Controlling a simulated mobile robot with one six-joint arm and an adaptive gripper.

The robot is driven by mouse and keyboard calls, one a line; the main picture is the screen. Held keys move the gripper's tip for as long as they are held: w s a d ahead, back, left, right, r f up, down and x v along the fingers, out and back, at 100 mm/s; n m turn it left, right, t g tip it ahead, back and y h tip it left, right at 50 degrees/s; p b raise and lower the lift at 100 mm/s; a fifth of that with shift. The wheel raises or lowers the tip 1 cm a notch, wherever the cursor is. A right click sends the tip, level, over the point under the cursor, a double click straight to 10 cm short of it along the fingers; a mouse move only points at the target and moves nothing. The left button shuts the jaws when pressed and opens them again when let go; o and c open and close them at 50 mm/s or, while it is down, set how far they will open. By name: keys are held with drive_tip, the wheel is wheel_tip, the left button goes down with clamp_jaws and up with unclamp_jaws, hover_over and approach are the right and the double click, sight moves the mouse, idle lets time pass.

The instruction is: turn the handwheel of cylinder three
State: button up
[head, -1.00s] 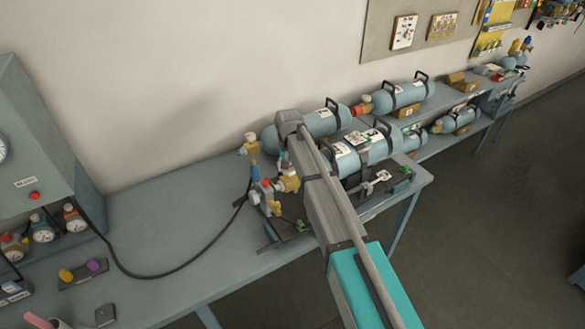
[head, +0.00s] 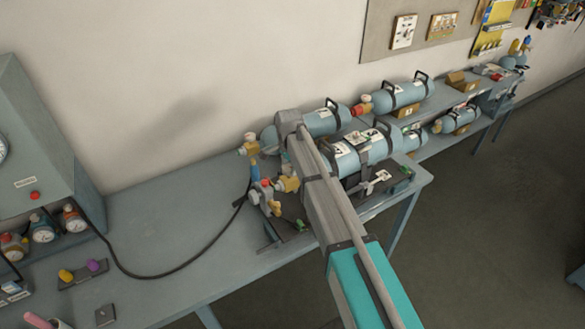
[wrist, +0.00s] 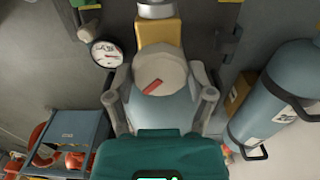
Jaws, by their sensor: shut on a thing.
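In the wrist view a round grey handwheel (wrist: 160,72) with a red mark on its face sits in front of a yellow valve body (wrist: 160,34). My gripper (wrist: 160,84) has a grey finger on each side of the wheel and is shut on it. The red mark slants up to the right. In the head view my arm hides the wheel and most of the gripper. A pale blue cylinder (head: 350,161) with white labels lies strapped on the bench, its valve end near my arm. I cannot read which cylinder is number three.
A small dial gauge (wrist: 106,54) is left of the wheel, and another blue cylinder (wrist: 275,105) lies to the right. A black hose (head: 190,268) runs across the bench (head: 150,225) to the valves. A second cylinder (head: 325,122) lies behind. The bench's left middle is clear.

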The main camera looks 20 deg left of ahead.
drive_tip(key=m, duration=0.5)
drive_tip(key=shift+s+a+m, duration=0.1)
drive_tip(key=shift+a+m, duration=0.1)
drive_tip(key=shift+m, duration=0.1)
drive_tip(key=m, duration=0.4)
drive_tip(key=shift+m, duration=0.3)
drive_tip(key=m, duration=0.4)
drive_tip(key=shift+m, duration=0.3)
drive_tip(key=m, duration=0.4)
drive_tip(key=shift+m, duration=0.3)
drive_tip(key=o, duration=1.1)
